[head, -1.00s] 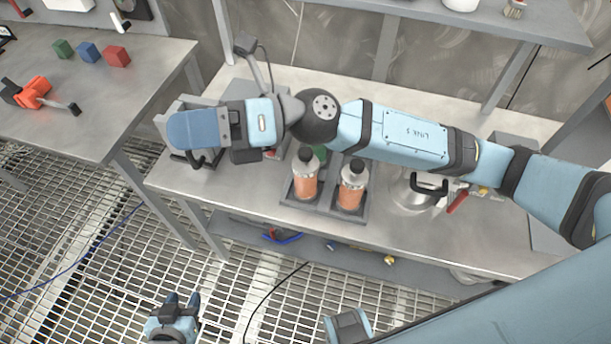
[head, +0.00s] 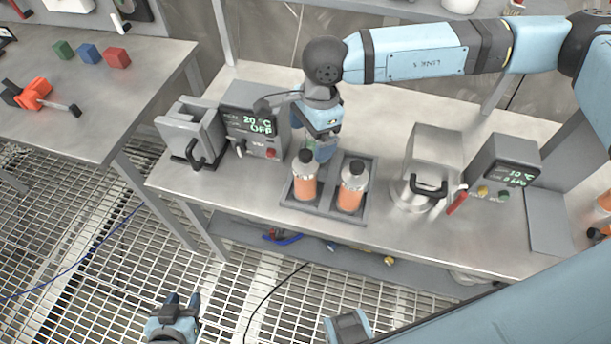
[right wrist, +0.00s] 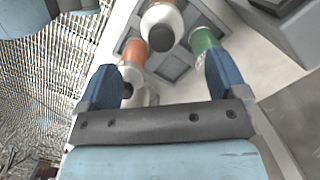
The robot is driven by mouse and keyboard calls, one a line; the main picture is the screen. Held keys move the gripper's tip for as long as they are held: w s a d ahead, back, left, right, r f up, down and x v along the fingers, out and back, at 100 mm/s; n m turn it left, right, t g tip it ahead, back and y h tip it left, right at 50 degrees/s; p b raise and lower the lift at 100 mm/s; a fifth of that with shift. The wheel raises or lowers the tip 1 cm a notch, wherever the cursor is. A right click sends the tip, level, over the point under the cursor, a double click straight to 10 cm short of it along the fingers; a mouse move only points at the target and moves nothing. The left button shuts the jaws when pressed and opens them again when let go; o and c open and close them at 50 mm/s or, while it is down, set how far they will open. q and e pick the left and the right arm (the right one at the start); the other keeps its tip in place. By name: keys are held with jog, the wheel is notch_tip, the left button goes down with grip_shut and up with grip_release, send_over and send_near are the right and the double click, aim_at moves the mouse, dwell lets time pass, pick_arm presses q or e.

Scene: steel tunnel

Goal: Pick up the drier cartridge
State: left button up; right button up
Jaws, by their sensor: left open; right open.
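Two orange cartridges with grey-white tops, one on the left (head: 305,180) and one on the right (head: 351,190), stand in a grey holder (head: 330,208) on the bench. A green cartridge (right wrist: 205,42) shows in the right wrist view, near the right-hand finger; in the head view it is mostly hidden behind my right gripper. I cannot tell by a label which is the drier cartridge. My right gripper (head: 323,152) is open, pointing down just behind the left orange cartridge; its fingers (right wrist: 158,70) hold nothing. My left gripper (head: 182,299) is open and empty over the floor grating.
A grey device with a green display (head: 248,122) and a grey clamp-like unit (head: 188,138) stand left of the holder. A steel pot (head: 412,195) and another display box (head: 502,168) stand right. A side table (head: 60,130) carries coloured blocks. The bench front is clear.

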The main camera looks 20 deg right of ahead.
aim_at(306, 153)
jog(key=f, duration=0.2)
jog(key=a+f+p, duration=0.1)
jog(key=f, duration=0.5)
jog(key=shift+a, duration=0.2)
jog(key=c, duration=1.4)
jog(key=shift+r, duration=0.1)
jog(key=shift+c, duration=0.6)
jog(key=shift+r, duration=0.15)
